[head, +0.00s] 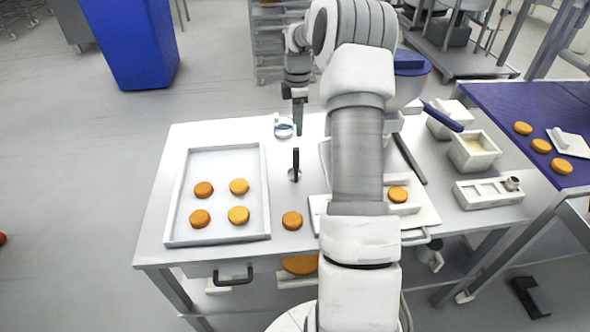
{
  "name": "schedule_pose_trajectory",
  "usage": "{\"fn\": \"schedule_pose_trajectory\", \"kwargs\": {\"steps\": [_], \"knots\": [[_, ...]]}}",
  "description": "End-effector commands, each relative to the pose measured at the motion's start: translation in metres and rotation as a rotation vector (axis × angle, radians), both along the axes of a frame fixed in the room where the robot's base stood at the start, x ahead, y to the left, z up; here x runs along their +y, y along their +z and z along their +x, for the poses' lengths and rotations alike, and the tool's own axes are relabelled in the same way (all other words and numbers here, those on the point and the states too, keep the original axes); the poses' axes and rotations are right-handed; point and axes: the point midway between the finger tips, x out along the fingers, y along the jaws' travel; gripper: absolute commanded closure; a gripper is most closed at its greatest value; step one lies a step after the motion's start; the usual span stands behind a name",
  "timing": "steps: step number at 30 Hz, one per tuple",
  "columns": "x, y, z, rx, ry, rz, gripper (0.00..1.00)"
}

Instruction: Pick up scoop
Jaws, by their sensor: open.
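A small tool with an upright black handle (296,160) and a pale metal lower end stands on the table, right of the baking tray; it looks like the scoop, but its lower end is too small to tell for sure. My gripper (299,128) points down with dark fingers, above and behind the handle in the picture. It is open, with nothing seen between its fingers, and appears apart from the tool. My arm hides part of the table's middle.
A white tray (180,220) holds several orange rounds. One round (292,221) lies beside it, and another (397,194) on a white board (425,212). A small ring-shaped item (284,127) sits behind the tool. Containers (472,160) stand at right.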

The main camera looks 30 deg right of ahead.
Motion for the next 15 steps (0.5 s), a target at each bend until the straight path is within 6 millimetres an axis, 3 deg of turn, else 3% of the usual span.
{"fn": "schedule_pose_trajectory", "kwargs": {"steps": [3,9,15], "knots": [[0.001,-0.028,-0.001,0.004,0.001,0.002,0.40],[0.001,-0.064,-0.001,0.002,0.000,0.000,0.40],[0.001,-0.078,0.000,-0.001,-0.001,-0.001,0.40]]}}
